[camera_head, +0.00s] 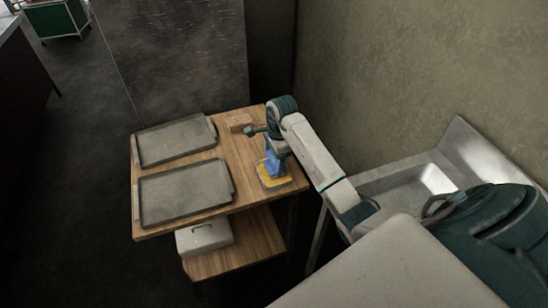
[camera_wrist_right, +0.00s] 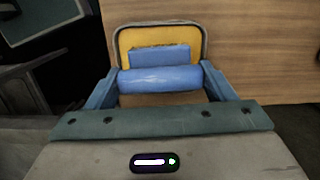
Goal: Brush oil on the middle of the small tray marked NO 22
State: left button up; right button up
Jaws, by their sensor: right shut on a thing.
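Two grey metal trays lie on the wooden table in the head view, a far one (camera_head: 175,141) and a near one (camera_head: 185,191). They look alike in size, and I cannot read a NO 22 mark on either. My right gripper (camera_head: 271,163) points down at the table's right side. It is shut on the blue brush handle (camera_wrist_right: 160,79), a rounded bar across its fingers. The brush is over a shallow dish with a yellow inside (camera_head: 273,181), which also shows in the wrist view (camera_wrist_right: 128,38). Whether brush and dish touch is unclear. My left gripper is not in view.
A small brown block-like thing (camera_head: 239,122) lies at the table's back. A pale box (camera_head: 205,236) stands on the lower shelf (camera_head: 257,240). A metal sink (camera_head: 400,185) and a wall are at the right. A bare wood strip separates trays and dish.

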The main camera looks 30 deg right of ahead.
jog(key=shift+f+b, duration=0.4)
jog(key=shift+f, duration=0.05)
dwell(0.8)
jog(key=shift+f, duration=0.1)
dwell(1.3)
notch_tip(320, 180, up, 2)
jog(key=shift+p, duration=0.4)
jog(key=shift+r+p, duration=1.35)
jog(key=shift+r, duration=1.25)
notch_tip(320, 180, down, 4)
jog(key=b, duration=0.4)
jog(key=shift+r, duration=0.15)
